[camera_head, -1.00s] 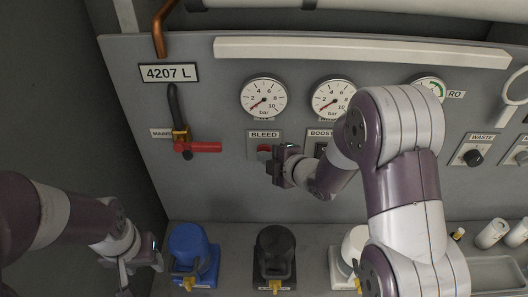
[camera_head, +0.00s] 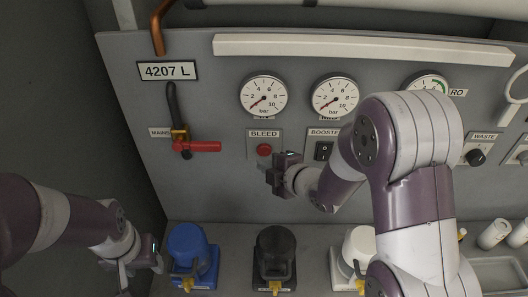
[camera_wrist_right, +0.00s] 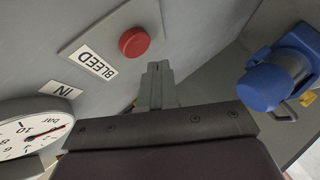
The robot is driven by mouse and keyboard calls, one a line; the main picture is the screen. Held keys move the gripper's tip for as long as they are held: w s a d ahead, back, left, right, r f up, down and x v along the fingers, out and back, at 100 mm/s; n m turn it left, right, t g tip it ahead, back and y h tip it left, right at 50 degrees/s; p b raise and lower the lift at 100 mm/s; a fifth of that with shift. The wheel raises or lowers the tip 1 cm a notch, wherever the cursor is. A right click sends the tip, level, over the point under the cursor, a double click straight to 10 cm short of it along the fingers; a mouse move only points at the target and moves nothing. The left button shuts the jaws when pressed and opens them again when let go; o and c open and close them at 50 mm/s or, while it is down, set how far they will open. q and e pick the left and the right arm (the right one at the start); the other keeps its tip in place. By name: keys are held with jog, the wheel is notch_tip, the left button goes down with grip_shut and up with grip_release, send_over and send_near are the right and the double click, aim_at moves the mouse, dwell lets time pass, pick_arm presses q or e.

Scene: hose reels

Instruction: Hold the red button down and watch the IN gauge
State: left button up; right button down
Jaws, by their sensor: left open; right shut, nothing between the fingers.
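The red button (camera_head: 264,150) sits on the grey plate labelled BLEED on the panel; it also shows in the right wrist view (camera_wrist_right: 134,41). The IN gauge (camera_head: 263,95) is above it, its needle at the low end of the scale; part of its dial shows in the right wrist view (camera_wrist_right: 30,135). My right gripper (camera_head: 272,178) is shut and empty, just below the button and apart from it. Its closed fingertips (camera_wrist_right: 158,68) show in the wrist view. My left gripper (camera_head: 140,282) is open and empty at the lower left, beside the blue unit.
A second gauge (camera_head: 335,96) and the BOOSTER switch (camera_head: 322,151) are to the right. A red-handled valve (camera_head: 196,147) is on the left. Blue (camera_head: 188,252), black (camera_head: 274,255) and white (camera_head: 358,245) units stand on the shelf below. My right arm covers part of the panel.

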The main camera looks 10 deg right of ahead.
jog(key=s, duration=0.4)
jog(key=shift+a+b, duration=0.4)
jog(key=s+d+f+m+g+h, duration=0.3)
jog(key=d+f+m+h, duration=0.15)
jog(key=m, duration=0.25)
jog(key=s+d+m+g+h, duration=0.1)
jog(key=s+d+m+g, duration=0.1)
jog(key=s+m, duration=0.4)
jog(key=s+d+m+g+h, duration=0.1)
jog(key=s+d+m+g, duration=0.1)
jog(key=s+m+g, duration=0.3)
jog(key=shift+s+f+m, duration=0.15)
jog(key=shift+s+m, duration=0.5)
jog(key=shift+m, duration=0.25)
